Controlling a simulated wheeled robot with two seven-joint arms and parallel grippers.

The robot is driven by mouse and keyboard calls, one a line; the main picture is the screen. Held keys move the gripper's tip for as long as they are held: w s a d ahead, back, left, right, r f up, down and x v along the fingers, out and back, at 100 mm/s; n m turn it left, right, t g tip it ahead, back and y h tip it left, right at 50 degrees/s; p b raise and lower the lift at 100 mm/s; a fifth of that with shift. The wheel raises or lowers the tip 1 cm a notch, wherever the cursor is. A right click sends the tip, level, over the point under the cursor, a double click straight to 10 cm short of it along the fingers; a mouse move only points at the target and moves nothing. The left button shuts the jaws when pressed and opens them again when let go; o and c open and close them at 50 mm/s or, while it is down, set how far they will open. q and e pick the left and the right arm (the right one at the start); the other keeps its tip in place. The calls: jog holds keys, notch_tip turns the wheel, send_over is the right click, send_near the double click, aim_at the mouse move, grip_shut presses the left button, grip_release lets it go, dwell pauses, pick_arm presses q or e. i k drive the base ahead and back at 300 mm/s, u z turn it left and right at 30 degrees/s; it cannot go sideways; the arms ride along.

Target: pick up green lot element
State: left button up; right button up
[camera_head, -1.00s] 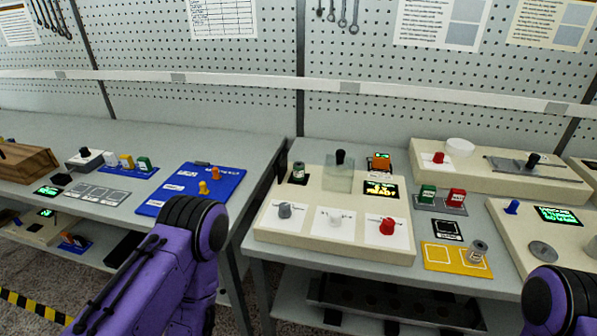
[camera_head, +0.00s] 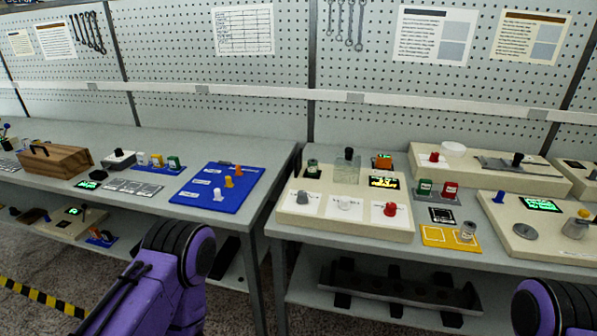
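Which of the two green blocks is the lot element I cannot tell. Only purple and black links of my arms show at the bottom. Neither gripper is in view.
A blue board (camera_head: 240,203) with small coloured pegs lies right of the row. A wooden box (camera_head: 56,160) stands to its left. A cream panel (camera_head: 330,226) with knobs and a yellow mat (camera_head: 440,245) occupy the right bench. A gap separates the benches.

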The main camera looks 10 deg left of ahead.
aim_at(312, 163)
jog(key=u, duration=1.25)
jog(key=i, duration=0.75)
jog(key=z, duration=0.55)
